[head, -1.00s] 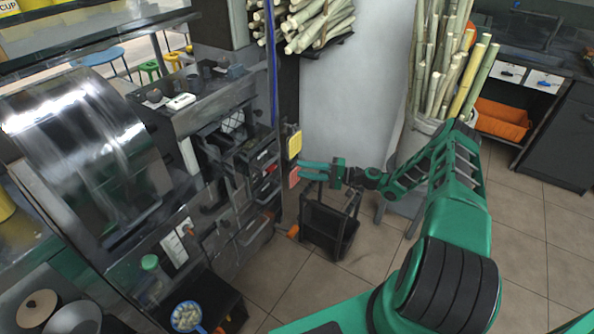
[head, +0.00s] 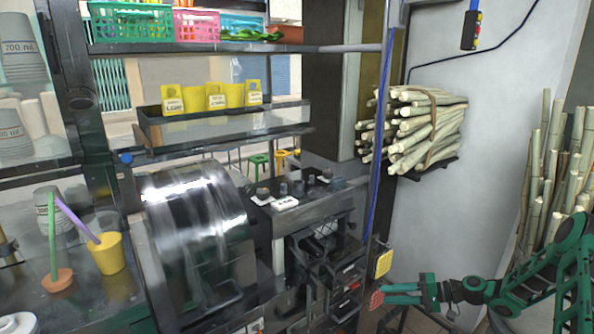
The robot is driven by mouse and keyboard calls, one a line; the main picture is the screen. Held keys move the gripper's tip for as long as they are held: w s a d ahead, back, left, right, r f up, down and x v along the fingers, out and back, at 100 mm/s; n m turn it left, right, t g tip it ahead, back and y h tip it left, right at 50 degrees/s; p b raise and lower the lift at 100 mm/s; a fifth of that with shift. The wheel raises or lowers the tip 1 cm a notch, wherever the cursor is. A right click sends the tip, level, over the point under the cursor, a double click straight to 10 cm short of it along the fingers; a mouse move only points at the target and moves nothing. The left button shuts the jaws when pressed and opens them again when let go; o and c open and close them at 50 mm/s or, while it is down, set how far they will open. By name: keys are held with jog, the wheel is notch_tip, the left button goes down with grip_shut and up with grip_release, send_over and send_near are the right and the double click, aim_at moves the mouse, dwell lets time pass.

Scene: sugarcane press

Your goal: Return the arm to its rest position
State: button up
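My green arm (head: 540,285) reaches in from the lower right of the head view, with its gripper (head: 388,294) pointing left. The two green fingers lie one above the other with a narrow gap between them. I see nothing held in the gap. The fingertips show in front of or beside a small red piece (head: 376,299) near the cabinet's right edge; whether they touch it I cannot tell.
A shiny metal press drum (head: 200,225) and a dark drawer cabinet (head: 335,275) stand left of my gripper. A yellow card (head: 383,263) hangs just above the fingertips. Cane bundles lie on a wall rack (head: 425,130) and stand at the right (head: 560,160).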

jog(key=s+d+r+g+h, duration=0.2)
jog(key=s+d+r+h, duration=0.15)
jog(key=s+r, duration=0.35)
jog(key=s+d+r+g+h, duration=0.1)
jog(key=s+d+r+h, duration=0.1)
jog(key=s+r+h, duration=0.4)
jog(key=s+d+r+g+h, duration=0.1)
jog(key=s+d+r+g, duration=0.1)
jog(key=s+r, duration=0.65)
jog(key=s+r+m+h, duration=0.1)
jog(key=s+r, duration=0.3)
jog(key=s, duration=0.7)
jog(key=s+r+m+h, duration=0.1)
jog(key=s+r, duration=0.4)
jog(key=s, duration=0.6)
jog(key=shift+s+d+m, duration=0.3)
jog(key=shift+s, duration=0.1)
jog(key=shift+h, duration=0.25)
